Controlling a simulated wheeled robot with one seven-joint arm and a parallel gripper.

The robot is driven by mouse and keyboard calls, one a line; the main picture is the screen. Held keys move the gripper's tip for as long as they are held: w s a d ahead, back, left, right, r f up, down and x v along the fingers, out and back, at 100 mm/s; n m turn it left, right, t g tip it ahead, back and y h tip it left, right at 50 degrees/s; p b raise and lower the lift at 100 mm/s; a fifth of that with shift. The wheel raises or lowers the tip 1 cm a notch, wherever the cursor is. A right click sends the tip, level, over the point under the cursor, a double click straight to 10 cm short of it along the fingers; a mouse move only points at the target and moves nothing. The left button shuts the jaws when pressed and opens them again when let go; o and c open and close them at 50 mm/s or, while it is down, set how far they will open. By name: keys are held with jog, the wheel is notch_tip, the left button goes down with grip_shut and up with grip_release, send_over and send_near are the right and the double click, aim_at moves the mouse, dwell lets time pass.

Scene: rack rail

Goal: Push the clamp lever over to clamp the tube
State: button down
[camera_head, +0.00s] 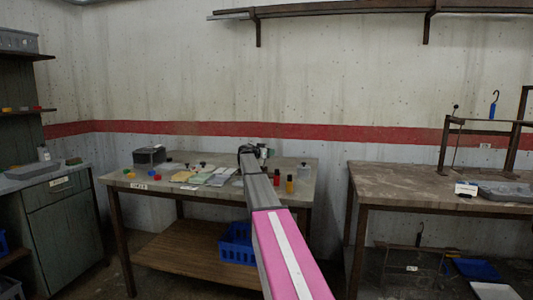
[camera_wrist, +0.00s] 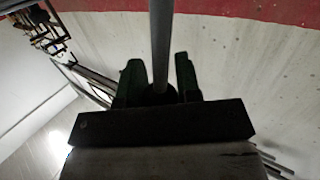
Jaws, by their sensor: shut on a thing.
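In the wrist view my gripper (camera_wrist: 160,72) has its two dark fingers on either side of a slim grey rod (camera_wrist: 161,30). It is shut on this rod, which runs up out of the picture. I cannot tell whether the rod is the tube or another part. In the head view my arm reaches over the middle table, and my gripper (camera_head: 250,150) is small and dark near the wall, mostly hidden by the arm. I cannot make out the clamp lever or clamp in either view.
The middle table (camera_head: 130,178) holds papers (camera_head: 200,178), a dark box (camera_head: 149,156), a red bottle (camera_head: 276,177) and a yellow bottle (camera_head: 289,184). A blue basket (camera_head: 236,245) stands below. The right bench (camera_head: 400,182) holds a metal frame (camera_head: 445,145) and a grey tray (camera_head: 505,192).

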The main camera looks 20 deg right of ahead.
jog(key=s+d+f+m+y, duration=0.2)
jog(key=d+f+m+y, duration=0.1)
jog(key=s+d+f+m+y, duration=0.1)
jog(key=m, duration=0.1)
jog(key=shift+s+d+f+t+y, duration=0.2)
jog(key=shift+d+t+y, duration=0.1)
jog(key=shift+d+y, duration=0.1)
jog(key=shift+d+f+m+y, duration=0.15)
jog(key=shift+f+m+y, duration=0.35)
jog(key=shift+f+m, duration=0.1)
jog(key=shift+s+f, duration=0.1)
jog(key=c, duration=0.8)
grip_release()
jog(key=v, duration=1)
jog(key=shift+s+a, duration=0.25)
jog(key=shift+s, duration=0.05)
